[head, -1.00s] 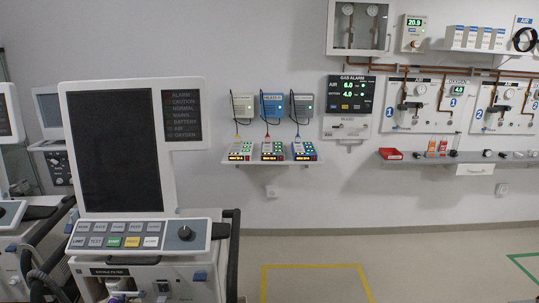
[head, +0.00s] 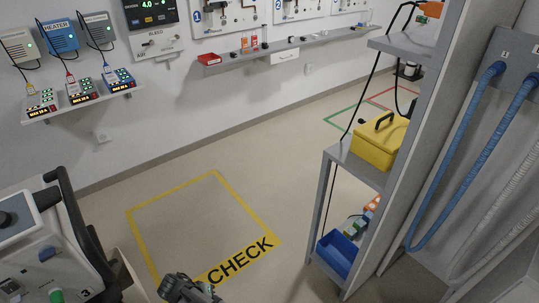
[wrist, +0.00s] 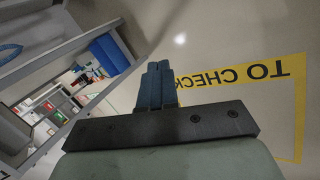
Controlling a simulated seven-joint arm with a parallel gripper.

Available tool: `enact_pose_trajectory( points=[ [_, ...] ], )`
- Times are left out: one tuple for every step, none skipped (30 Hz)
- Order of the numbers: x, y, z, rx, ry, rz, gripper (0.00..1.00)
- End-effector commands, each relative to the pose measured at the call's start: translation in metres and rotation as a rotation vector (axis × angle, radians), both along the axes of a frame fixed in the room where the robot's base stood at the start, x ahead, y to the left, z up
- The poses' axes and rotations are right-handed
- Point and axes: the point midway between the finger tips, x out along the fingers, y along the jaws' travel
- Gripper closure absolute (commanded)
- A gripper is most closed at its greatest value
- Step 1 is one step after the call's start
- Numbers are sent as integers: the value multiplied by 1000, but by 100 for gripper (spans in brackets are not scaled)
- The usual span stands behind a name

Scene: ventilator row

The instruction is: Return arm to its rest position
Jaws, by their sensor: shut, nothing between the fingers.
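My gripper (wrist: 154,84) is in the middle of the wrist view, its two fingers together with nothing between them. Behind it in that view is the bare floor with the yellow "TO CHECK" marking (wrist: 252,76). In the head view a dark part of my arm (head: 188,289) shows at the bottom edge, by the lettering of the yellow floor marking (head: 237,262). The fingertips cannot be made out in the head view.
A grey shelf rack (head: 345,155) stands at the right with a yellow case (head: 379,146) and a blue bin (head: 338,254). Blue hoses (head: 462,150) hang beyond it. A ventilator (head: 50,262) stands at lower left. The floor inside the yellow marking is clear.

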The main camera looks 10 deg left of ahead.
Motion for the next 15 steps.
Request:
enact_pose_trajectory(
  points=[
    [7, -20, -7, -6, 26, -19, 100],
    [10, -30, -11, -9, 40, -28, 100],
    [14, -43, -15, -11, 59, -40, 100],
    [16, -52, -19, -12, 75, -48, 100],
    [19, -62, -23, -15, 91, -57, 100],
    [22, -75, -28, -16, 109, -69, 100],
    [23, -84, -31, -15, 124, -77, 100],
    [25, -94, -34, -15, 139, -87, 100],
    [26, -107, -39, -15, 159, -98, 100],
    [28, -116, -42, -14, 172, -107, 100],
    [28, -125, -45, -12, 187, -116, 100],
    [29, -138, -50, -10, 208, -128, 100],
    [29, -147, -52, -8, 223, -138, 100],
    [29, -156, -55, -5, 236, -146, 100],
    [28, -168, -59, -1, 256, -159, 100]
  ],
)
